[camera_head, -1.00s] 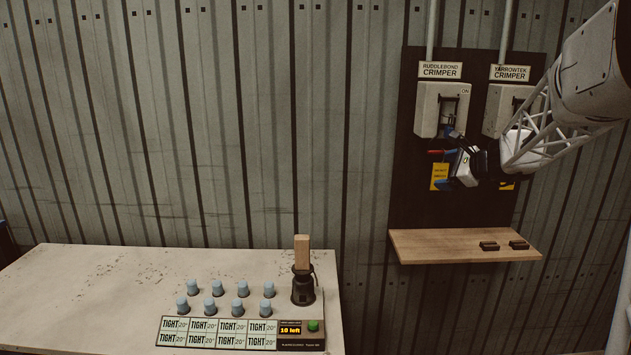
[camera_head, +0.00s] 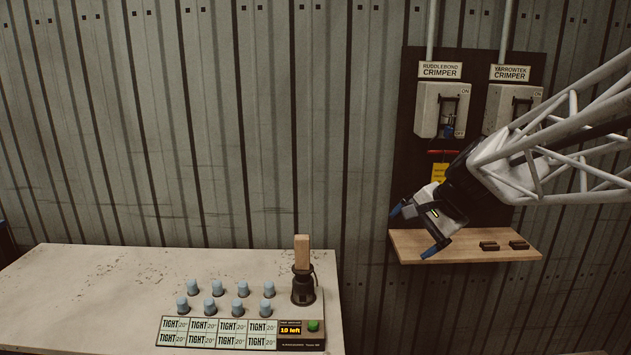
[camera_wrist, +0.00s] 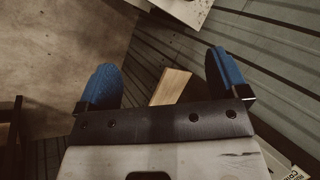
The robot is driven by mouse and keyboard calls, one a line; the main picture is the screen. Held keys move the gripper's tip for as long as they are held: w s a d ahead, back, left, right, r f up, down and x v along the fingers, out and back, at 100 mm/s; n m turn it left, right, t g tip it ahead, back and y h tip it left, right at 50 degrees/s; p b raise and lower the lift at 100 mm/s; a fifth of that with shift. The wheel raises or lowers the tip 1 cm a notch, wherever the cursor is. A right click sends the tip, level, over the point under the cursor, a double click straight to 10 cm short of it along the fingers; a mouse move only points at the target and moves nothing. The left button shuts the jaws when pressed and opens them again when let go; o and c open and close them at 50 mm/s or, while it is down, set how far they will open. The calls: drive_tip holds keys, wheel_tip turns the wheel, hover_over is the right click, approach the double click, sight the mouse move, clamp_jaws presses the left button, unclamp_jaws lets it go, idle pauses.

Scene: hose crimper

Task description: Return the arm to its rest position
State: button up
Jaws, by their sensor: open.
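My gripper (camera_head: 416,229) is open and empty, with its blue fingertips spread, in front of the left end of the wooden shelf in the head view. Its two blue fingers also show in the wrist view (camera_wrist: 162,82), with nothing between them but the background. My arm reaches in from the right edge. The Ruddlebond crimper box (camera_head: 429,108) and the Yarrowtek crimper box (camera_head: 499,106) hang on the dark wall board, both apart from my gripper. A red part (camera_head: 444,152) and a yellow tag (camera_head: 439,172) sit below the Ruddlebond box, the tag partly hidden by my arm.
The pale table (camera_head: 70,285) carries several blue-capped pieces (camera_head: 218,288), a label panel, a green button (camera_head: 313,325) and a black stand with a wooden block (camera_head: 302,252). The table's left part is clear.

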drive_tip(key=s+f+n+g+h, duration=0.1)
drive_tip(key=s+f+n, duration=0.3)
drive_tip(key=s, duration=0.8)
drive_tip(key=s+a+f+n+g+h, duration=0.1)
drive_tip(key=s+f+n+h, duration=0.3)
drive_tip(key=s, duration=0.9)
drive_tip(key=shift+f+n, duration=0.3)
drive_tip(key=shift+n, duration=0.3)
drive_tip(key=shift+w, duration=0.1)
idle(0.8)
